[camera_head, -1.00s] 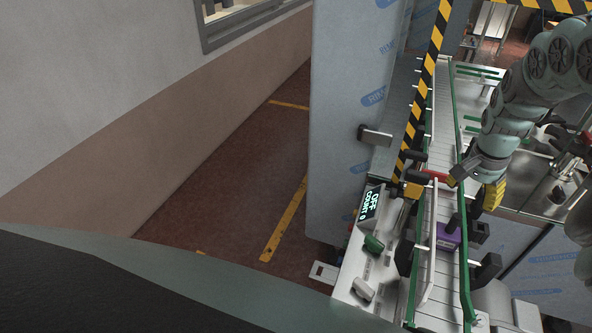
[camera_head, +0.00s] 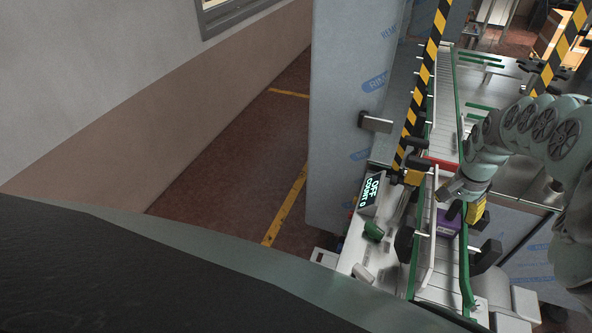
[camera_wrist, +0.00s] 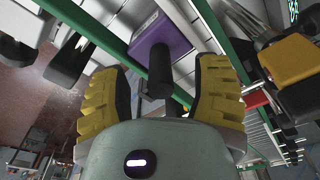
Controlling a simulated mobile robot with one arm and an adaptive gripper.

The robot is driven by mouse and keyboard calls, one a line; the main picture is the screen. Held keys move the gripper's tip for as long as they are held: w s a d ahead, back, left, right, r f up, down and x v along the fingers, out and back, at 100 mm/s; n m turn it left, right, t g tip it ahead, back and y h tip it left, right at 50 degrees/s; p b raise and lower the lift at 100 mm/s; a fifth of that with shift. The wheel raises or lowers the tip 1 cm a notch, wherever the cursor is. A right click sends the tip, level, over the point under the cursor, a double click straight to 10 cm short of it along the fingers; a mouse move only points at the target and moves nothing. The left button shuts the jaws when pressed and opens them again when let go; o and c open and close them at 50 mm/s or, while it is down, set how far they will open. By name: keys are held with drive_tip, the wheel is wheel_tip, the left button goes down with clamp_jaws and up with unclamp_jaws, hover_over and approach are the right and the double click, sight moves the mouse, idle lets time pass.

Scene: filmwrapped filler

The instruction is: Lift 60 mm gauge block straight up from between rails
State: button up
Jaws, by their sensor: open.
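The purple gauge block (camera_head: 447,223) with a black upright handle sits on the roller conveyor (camera_head: 433,290), between the white rail (camera_head: 427,232) and the green rail (camera_head: 463,262). My gripper (camera_head: 465,211) is at the block's upper end and partly covers it. In the wrist view, my gripper (camera_wrist: 160,92) is open, with one yellow-padded finger on each side of the black handle (camera_wrist: 160,65). The purple block (camera_wrist: 165,36) lies beyond the fingertips.
A yellow-and-black striped post (camera_head: 423,90) stands close left of my gripper. A red part (camera_head: 440,163) crosses the conveyor behind it. A control panel with a lit display (camera_head: 370,190) and green knob (camera_head: 373,231) is at left. Black brackets (camera_head: 487,255) stick out at right.

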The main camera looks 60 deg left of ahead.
drive_tip(key=shift+a+f, duration=0.25)
drive_tip(key=shift+f, duration=0.4)
drive_tip(key=shift+w+d+f, duration=0.1)
drive_tip(key=shift+d+f, duration=0.05)
drive_tip(key=shift+f, duration=0.3)
drive_tip(key=shift+d, duration=0.1)
clamp_jaws()
idle(0.5)
drive_tip(key=shift+w+r+p, duration=0.1)
drive_tip(key=shift+r+p, duration=0.8)
drive_tip(key=shift+r, duration=0.2)
idle(0.6)
drive_tip(key=shift+r+p, duration=2.4)
